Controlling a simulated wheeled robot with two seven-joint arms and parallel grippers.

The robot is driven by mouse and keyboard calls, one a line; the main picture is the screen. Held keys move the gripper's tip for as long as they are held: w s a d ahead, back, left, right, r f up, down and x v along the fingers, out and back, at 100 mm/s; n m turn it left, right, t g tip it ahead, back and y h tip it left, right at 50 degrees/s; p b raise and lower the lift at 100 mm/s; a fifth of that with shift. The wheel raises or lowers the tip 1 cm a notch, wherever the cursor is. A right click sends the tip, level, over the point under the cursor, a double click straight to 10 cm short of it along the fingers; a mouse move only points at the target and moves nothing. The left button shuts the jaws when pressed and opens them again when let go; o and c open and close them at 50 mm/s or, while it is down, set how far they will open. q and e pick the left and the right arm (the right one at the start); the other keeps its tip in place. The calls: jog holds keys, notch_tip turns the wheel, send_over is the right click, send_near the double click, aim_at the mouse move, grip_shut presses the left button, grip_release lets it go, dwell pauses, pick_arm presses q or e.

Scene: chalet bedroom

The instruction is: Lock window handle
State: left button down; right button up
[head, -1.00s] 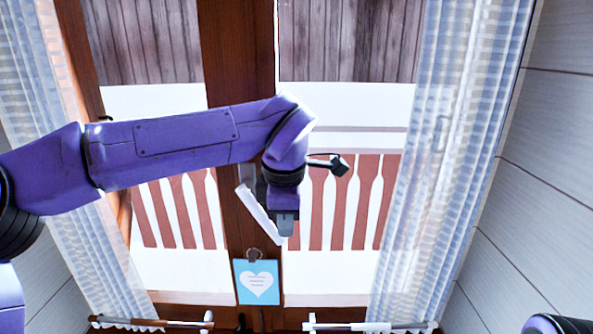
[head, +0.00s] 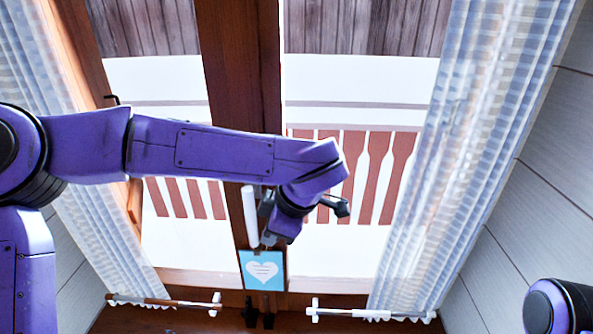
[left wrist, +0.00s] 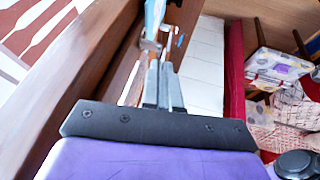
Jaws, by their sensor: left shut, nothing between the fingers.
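The window handle (head: 250,216) is a white bar on the brown middle post of the window in the head view. It stands almost upright, tilted slightly. My left gripper (head: 267,240) is just right of its lower part, partly hidden behind my own wrist. I cannot tell whether they touch. In the left wrist view the gripper's fingers (left wrist: 163,82) are together with nothing between them, and I cannot clearly make out the handle there. My right gripper is out of view; only part of my right arm shows at the lower right of the head view.
A blue card with a white heart (head: 262,270) hangs on the post just below the gripper. Sheer curtains (head: 470,130) hang at both sides. Curtain rods (head: 365,314) run along the bottom. The left wrist view shows a bed (left wrist: 280,110) at the right.

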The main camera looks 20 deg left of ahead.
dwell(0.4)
pick_arm(q)
jog(key=d+b, duration=0.2)
jog(key=d, duration=1.2)
jog(key=shift+w, duration=0.25)
